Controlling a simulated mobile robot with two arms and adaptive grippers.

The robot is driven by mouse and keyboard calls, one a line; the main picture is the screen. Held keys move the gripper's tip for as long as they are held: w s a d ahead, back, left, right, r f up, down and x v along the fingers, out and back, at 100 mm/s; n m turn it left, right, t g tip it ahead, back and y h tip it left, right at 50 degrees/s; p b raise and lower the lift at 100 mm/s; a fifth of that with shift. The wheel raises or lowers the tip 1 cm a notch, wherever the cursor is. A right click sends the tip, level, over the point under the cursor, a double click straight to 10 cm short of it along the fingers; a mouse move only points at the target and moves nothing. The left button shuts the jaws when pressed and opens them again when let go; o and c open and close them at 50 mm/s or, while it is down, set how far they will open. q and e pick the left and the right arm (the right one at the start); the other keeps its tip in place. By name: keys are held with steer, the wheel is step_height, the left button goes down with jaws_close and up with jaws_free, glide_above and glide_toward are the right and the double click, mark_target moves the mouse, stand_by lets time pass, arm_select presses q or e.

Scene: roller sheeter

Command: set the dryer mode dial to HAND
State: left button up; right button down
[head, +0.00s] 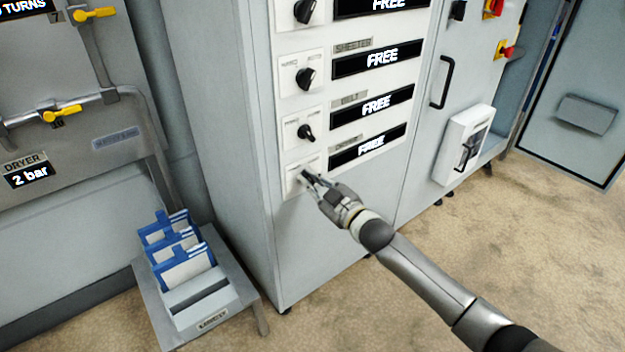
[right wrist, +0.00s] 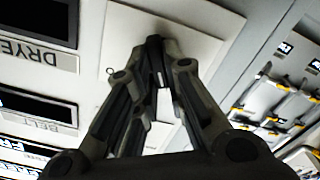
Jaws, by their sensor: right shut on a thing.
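The dryer mode dial is the lowest dial on the grey control cabinet, on a white plate (head: 292,178). Its display (head: 368,146) reads FREE. My right gripper (head: 308,179) is at this dial, its fingers shut on the black knob. In the right wrist view my right gripper (right wrist: 160,62) closes around the knob (right wrist: 154,44) in front of the white plate (right wrist: 190,28). The fingers hide most of the knob, so I cannot tell which way it points. The DRYER label (right wrist: 45,55) shows upside down there. My left gripper is not in view.
Above are the belt dial (head: 305,133), sheeter dial (head: 305,77) and another dial (head: 304,11); the visible displays read FREE. A door handle (head: 442,82) and white box (head: 463,145) are to the right. A card rack (head: 200,300) stands at lower left. Open floor lies at right.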

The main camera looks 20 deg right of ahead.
stand_by(0.3)
steer(key=c, duration=1.5)
jaws_free()
steer(key=v, duration=1.2)
